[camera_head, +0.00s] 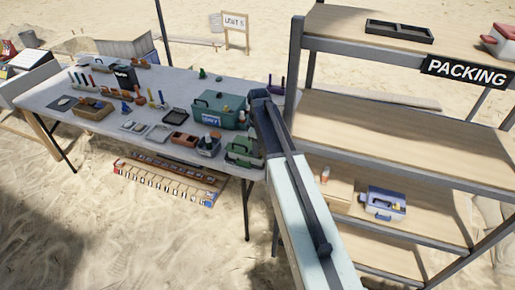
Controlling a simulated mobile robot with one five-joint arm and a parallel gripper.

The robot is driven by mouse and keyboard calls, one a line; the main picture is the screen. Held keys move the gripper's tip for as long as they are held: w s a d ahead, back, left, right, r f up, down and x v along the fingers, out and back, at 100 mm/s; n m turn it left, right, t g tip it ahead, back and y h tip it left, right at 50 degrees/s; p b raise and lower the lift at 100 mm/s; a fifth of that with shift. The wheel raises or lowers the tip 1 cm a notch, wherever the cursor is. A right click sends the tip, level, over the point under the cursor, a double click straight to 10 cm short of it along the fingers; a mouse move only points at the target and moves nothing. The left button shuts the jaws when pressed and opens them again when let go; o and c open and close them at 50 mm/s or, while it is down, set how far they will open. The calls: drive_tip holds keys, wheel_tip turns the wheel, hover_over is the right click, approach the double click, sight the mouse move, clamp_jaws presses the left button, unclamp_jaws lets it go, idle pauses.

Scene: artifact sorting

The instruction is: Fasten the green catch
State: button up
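A large dark green box (218,111) with a pale label and a handle on its lid stands at the right part of the long table (60,98). Its lid looks down. A smaller green container (243,151) sits at the table's front right corner, beside my arm, with a handle-like bar over it. A green catch cannot be made out on either one at this size. My arm rises across the middle of the view and covers the table's right end. No gripper fingers show.
Several bottles, trays and small boxes crowd the table. A shelf rack (400,118) with a PACKING sign (466,72) stands right of my arm. It holds a blue and white box (385,203), a dark tray (399,31) and a red-lidded box (501,41). Open sand lies in front.

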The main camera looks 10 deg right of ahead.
drive_tip(key=shift+r, duration=0.1)
wheel_tip(320, 180, up, 8)
drive_tip(key=p, duration=0.8)
drive_tip(key=shift+f, duration=0.2)
drive_tip(key=shift+s+a, duration=0.15)
drive_tip(key=shift+s, duration=0.15)
drive_tip(key=s+a+m, duration=0.2)
drive_tip(key=s+m, duration=0.9)
drive_tip(key=s, duration=0.8)
drive_tip(key=shift+a, duration=0.4)
